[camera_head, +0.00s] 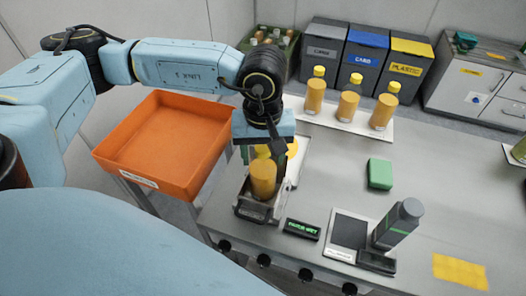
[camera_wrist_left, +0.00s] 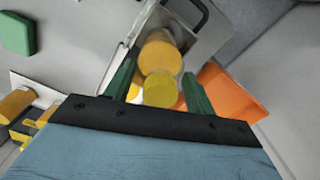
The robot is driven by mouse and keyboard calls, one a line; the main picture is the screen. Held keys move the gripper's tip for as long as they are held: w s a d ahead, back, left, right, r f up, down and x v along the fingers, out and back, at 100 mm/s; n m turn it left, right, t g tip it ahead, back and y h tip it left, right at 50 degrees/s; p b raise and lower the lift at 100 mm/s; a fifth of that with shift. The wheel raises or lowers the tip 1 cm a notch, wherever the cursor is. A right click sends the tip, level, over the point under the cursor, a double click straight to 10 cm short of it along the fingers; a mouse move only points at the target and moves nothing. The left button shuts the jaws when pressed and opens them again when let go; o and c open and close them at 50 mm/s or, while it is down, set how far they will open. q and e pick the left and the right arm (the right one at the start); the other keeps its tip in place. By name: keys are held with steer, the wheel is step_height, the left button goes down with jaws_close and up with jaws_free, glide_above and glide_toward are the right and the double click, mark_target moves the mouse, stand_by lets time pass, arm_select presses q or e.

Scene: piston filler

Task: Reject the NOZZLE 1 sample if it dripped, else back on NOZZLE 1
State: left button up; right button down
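A bottle of orange-brown liquid (camera_head: 263,180) with a yellow cap stands in a dark metal holder (camera_head: 250,208) near the front of the bench. My left gripper (camera_head: 264,150) points down over it. In the left wrist view the yellow cap (camera_wrist_left: 160,90) lies between the two green fingers of my left gripper (camera_wrist_left: 158,88), with gaps on both sides, so it is open. A small display (camera_head: 302,229) with green text sits right of the holder; I cannot read the text surely. An orange tray (camera_head: 165,140) is at the left, its label unreadable. My right gripper is not in view.
Several similar capped bottles (camera_head: 348,100) stand on a white strip at the back. A green block (camera_head: 380,173), a grey upright device (camera_head: 398,222) and a yellow cloth (camera_head: 460,271) are at right. The bench between is clear.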

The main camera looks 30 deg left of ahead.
arm_select(q)
steer(key=c, duration=0.7)
steer(key=shift+s, duration=0.15)
steer(key=shift+s+d, duration=0.1)
steer(key=shift+s, duration=0.1)
steer(key=shift+s+d, duration=0.1)
steer(key=shift+s, duration=0.15)
jaws_close()
steer(key=shift+r, duration=0.15)
steer(key=shift+w+r+p, duration=0.15)
steer(key=shift+r+p, duration=1.2)
steer(key=shift+r, duration=2.2)
